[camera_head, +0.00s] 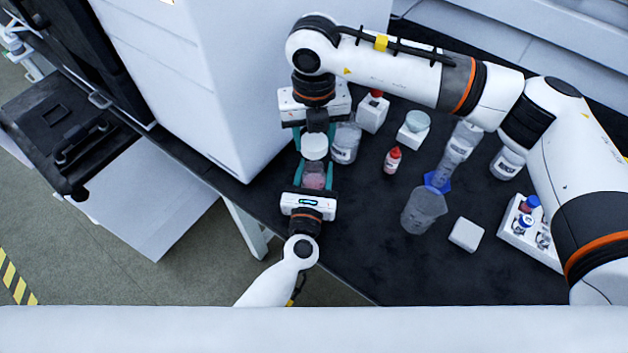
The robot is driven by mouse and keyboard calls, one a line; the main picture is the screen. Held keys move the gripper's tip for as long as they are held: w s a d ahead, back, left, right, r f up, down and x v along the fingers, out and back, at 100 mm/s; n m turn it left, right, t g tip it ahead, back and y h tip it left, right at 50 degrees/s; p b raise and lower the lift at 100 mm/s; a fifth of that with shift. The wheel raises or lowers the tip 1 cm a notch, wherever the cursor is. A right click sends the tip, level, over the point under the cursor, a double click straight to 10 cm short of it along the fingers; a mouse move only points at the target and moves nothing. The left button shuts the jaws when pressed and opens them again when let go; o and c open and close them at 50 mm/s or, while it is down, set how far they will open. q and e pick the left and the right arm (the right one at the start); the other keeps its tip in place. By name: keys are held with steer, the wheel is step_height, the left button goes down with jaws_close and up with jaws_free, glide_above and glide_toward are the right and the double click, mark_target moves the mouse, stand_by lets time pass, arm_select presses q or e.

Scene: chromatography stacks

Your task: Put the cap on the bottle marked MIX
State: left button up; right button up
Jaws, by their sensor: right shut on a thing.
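A clear bottle with pinkish contents (314,180) is near the table's front left edge. Its label is too small to read, so I cannot tell whether it says MIX. My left gripper (314,172) comes from the front with one finger on each side of this bottle; whether the fingers press on it is unclear. My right gripper (315,140) reaches from above and behind, shut on a round white cap (314,147). The cap is at the bottle's top end in the picture; I cannot tell whether they touch.
A clear bottle (345,145) stands close right of my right gripper. A red-capped dropper bottle (392,161), a clear beaker (420,212), a white block (466,234) and a white rack (518,228) are farther right. A large white cabinet (200,80) stands left.

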arm_select(q)
steer(key=c, duration=0.6)
steer(key=shift+c, duration=0.2)
arm_select(e)
glide_above(314, 161)
steer(key=s, duration=0.2)
steer(key=shift+w+f, duration=0.2)
steer(key=shift+f, duration=2.3)
steer(key=shift+f, duration=0.1)
steer(key=shift+f, duration=0.8)
steer(key=shift+f, duration=0.55)
